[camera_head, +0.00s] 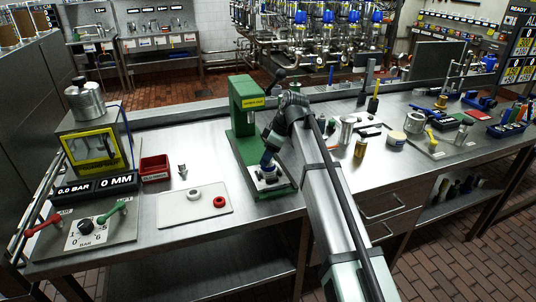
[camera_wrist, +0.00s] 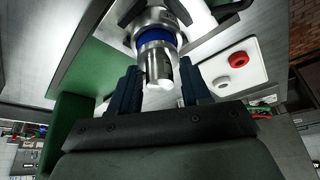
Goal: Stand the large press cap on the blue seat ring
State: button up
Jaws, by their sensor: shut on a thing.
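The steel cylindrical press cap (camera_wrist: 157,62) sits between the two dark fingers of my gripper (camera_wrist: 160,76) in the wrist view, and the gripper is shut on it. The blue seat ring (camera_wrist: 153,36) shows just beyond the cap, against a wider steel body. The cap lines up closely with the ring; I cannot tell whether it bears fully on it. In the head view my gripper (camera_head: 269,160) reaches in low at the green press (camera_head: 243,128), above its steel base, and hides most of the cap and ring.
A white plate (camera_head: 176,214) left of the press carries a white ring (camera_head: 194,194) and a red ring (camera_head: 219,201). A red bin (camera_head: 155,168) and a gauge box (camera_head: 95,150) stand further left. Jars and tools stand to the right. The front bench edge is clear.

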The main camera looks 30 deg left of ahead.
jog(key=o, duration=1.2)
jog(key=v, duration=1.4)
jog(key=shift+a+f, duration=0.1)
jog(key=shift+a, duration=0.05)
